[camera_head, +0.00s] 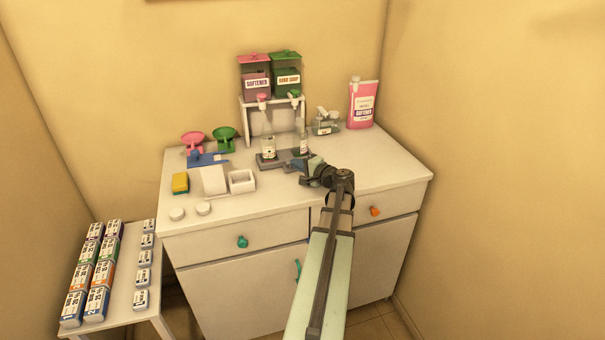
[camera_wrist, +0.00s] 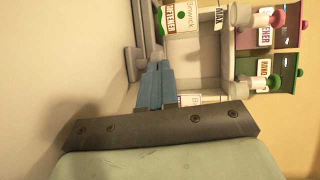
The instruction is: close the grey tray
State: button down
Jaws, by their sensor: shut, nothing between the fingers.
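The grey tray (camera_head: 268,164) lies on the cabinet top in front of the white dispenser stand, with a bottle (camera_head: 268,148) standing on its left part. A second bottle (camera_head: 303,145) stands on its right part. In the wrist view the tray shows as a grey edge (camera_wrist: 134,62) beyond my fingers. My gripper (camera_head: 303,163) is at the right front of the tray, low over the cabinet top. Its blue fingers (camera_wrist: 153,82) are shut and empty, with their tips close to the tray; whether they touch it I cannot tell. My gripper hides part of the tray's right end.
A white stand (camera_head: 244,113) carries the pink softener (camera_head: 257,84) and green hand soap (camera_head: 288,82) dispensers. A glass container (camera_head: 324,127) and pink softener bottle (camera_head: 362,105) stand at right. A balance scale (camera_head: 207,158), white box (camera_head: 242,181) and sponge (camera_head: 180,183) are at left.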

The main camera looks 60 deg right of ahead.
jog(key=w+d, duration=0.4)
jog(key=shift+w+d+r, duration=0.1)
jog(key=shift+w+d, duration=0.25)
jog(key=shift+d, duration=0.05)
jog(key=v, duration=1.4)
jog(key=shift+s+a, duration=0.2)
jog(key=shift+a, duration=0.1)
